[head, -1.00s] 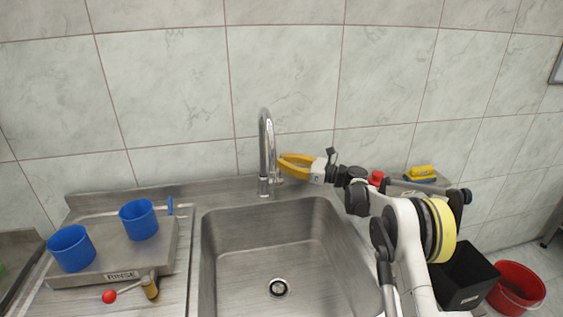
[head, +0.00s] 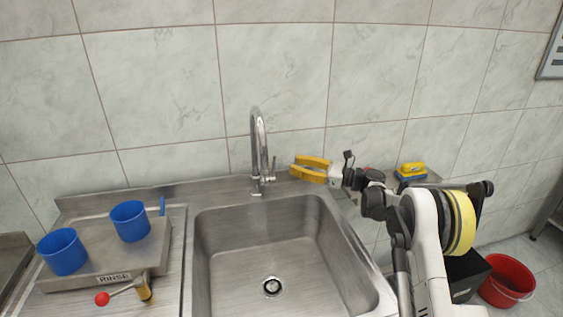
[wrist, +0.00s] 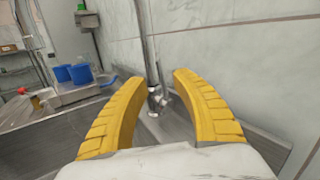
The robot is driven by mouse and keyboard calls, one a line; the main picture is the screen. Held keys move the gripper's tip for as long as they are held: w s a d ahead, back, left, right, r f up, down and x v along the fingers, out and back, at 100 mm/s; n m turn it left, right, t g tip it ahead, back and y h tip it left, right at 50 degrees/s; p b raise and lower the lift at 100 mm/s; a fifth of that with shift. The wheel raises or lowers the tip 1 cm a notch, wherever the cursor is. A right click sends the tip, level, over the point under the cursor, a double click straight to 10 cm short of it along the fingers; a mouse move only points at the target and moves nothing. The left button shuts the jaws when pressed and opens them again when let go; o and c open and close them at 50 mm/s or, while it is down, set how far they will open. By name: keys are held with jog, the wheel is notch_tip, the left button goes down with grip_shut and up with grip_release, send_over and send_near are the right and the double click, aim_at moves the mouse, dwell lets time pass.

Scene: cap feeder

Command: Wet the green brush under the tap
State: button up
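The chrome tap (head: 254,150) stands at the back rim of the steel sink (head: 225,245). No water shows below its spout. My gripper (head: 293,167), with yellow fingers, is right of the tap and apart from it, above the sink's back right. In the wrist view my gripper (wrist: 160,76) is open and empty, with the tap (wrist: 154,95) showing beyond the gap between its fingers. I cannot make out a green brush. A small green thing (wrist: 81,6) shows at the top left of the wrist view, too small to identify.
A steel stand marked RINSE (head: 150,262) holds two blue cups (head: 62,252) left of the sink. A red-knobbed lever (head: 102,299) is at its front. A yellow and blue sponge (head: 411,170) lies on a right-hand shelf. A red bucket (head: 508,282) stands on the floor. The basin is empty.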

jog(key=shift+v, duration=2)
